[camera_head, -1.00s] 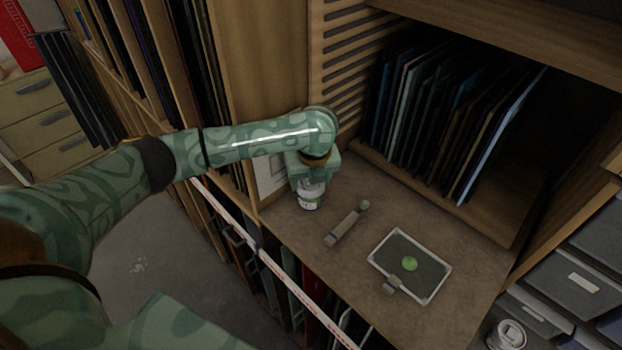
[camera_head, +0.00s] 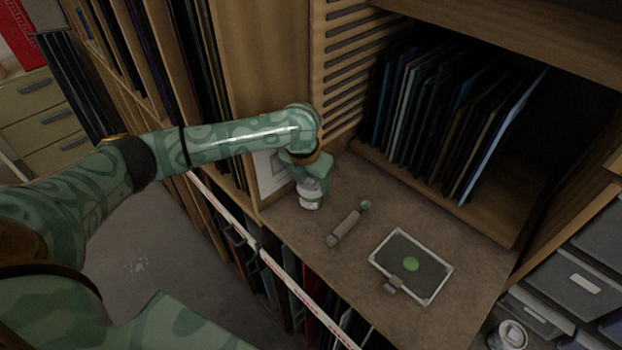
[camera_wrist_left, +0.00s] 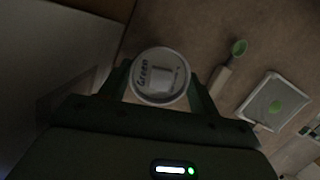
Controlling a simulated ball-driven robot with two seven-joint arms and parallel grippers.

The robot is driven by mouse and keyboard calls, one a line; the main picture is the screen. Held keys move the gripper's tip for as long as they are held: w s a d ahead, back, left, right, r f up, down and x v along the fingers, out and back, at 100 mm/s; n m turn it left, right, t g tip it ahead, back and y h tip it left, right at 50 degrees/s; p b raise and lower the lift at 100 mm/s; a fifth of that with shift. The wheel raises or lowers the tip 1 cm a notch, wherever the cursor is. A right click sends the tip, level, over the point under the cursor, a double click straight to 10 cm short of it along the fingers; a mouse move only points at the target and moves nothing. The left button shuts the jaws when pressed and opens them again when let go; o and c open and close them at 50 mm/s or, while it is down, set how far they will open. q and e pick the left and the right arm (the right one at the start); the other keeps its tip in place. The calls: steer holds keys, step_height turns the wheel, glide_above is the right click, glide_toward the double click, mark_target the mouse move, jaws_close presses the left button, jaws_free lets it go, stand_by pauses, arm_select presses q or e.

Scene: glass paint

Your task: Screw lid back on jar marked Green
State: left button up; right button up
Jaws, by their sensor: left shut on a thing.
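The jar (camera_head: 309,201) stands upright on the brown worktop, with a white side and a green patch on its label. In the left wrist view its round white lid (camera_wrist_left: 160,76) faces the camera and reads "Green". My left gripper (camera_head: 308,184) is above the jar, its two fingers shut on the lid from both sides. It also shows in the left wrist view (camera_wrist_left: 159,95). The lid sits at the jar's top; whether the thread is engaged is hidden. My right gripper is not in view.
A tool with a green end (camera_head: 345,226) lies right of the jar. A framed dark panel (camera_head: 433,287) with a green blob (camera_head: 411,264) lies farther right. A white can (camera_head: 508,335) stands at the lower right. Upright sheets (camera_head: 440,120) fill the shelf behind.

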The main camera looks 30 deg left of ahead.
arm_select(q)
steer(key=m, duration=0.2)
steer(key=shift+f+m, duration=0.1)
steer(key=shift+m, duration=0.3)
steer(key=o, duration=1.4)
steer(key=shift+a, duration=0.1)
steer(key=shift+c, duration=0.2)
steer(key=shift+w+v, duration=0.25)
steer(key=shift+v, duration=0.85)
steer(key=shift+w+v, duration=0.25)
steer(key=shift+v, duration=0.75)
steer(key=shift+w+v, duration=0.2)
steer(key=shift+v, duration=0.8)
steer(key=shift+d, duration=0.2)
